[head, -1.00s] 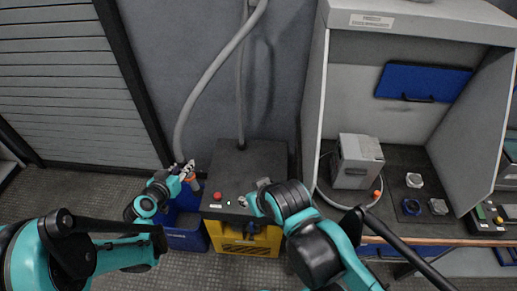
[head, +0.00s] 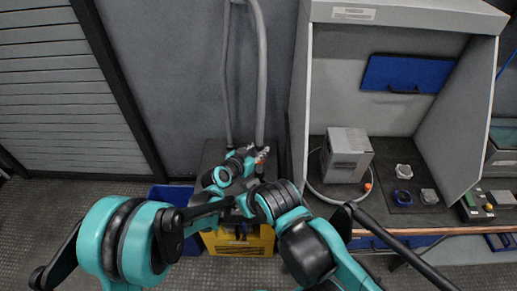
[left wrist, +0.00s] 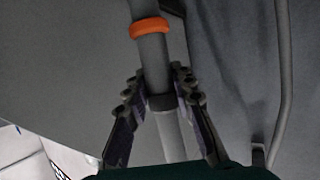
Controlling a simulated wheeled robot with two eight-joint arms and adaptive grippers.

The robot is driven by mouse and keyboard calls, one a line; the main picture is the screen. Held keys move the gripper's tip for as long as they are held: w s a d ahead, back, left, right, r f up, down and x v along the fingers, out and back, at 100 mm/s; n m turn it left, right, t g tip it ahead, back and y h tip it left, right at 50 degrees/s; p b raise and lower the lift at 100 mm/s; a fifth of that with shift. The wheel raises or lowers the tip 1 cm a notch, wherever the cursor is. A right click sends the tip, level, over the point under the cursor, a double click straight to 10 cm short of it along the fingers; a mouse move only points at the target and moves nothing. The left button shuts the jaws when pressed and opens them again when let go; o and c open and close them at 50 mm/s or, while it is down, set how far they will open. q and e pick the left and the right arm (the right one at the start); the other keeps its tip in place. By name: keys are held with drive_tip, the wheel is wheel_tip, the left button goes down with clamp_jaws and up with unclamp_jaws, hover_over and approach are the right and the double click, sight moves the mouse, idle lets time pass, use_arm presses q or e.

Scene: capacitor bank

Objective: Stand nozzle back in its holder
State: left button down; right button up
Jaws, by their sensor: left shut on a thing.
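My left gripper (left wrist: 160,105) is shut on the nozzle (left wrist: 154,62), a grey tube with an orange ring (left wrist: 150,27), in the left wrist view. The jaws sit on either side of the tube, below the ring, near a dark collar. In the head view my left gripper (head: 262,156) is above the back of the dark-topped yellow machine (head: 238,243), and the grey hose (head: 261,80) rises from there. I cannot make out the holder; my arms cover much of the machine's top. My right arm reaches over the machine from the right; its gripper is mostly hidden.
A blue bin (head: 159,194) stands on the floor left of the machine. To the right is a bench with a grey-walled booth (head: 405,22), holding a grey box (head: 347,155) and small parts. The wall behind the machine is plain.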

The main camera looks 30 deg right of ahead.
use_arm(q)
drive_tip(key=b, duration=0.3)
hover_over(257, 169)
drive_tip(key=d, duration=0.1)
drive_tip(key=shift+w+f, duration=0.2)
drive_tip(key=shift+f, duration=2.1)
wheel_tip(257, 169, down, 4)
drive_tip(key=b, duration=0.3)
drive_tip(key=shift+f, duration=1.1)
drive_tip(key=c, duration=1.2)
unclamp_jaws()
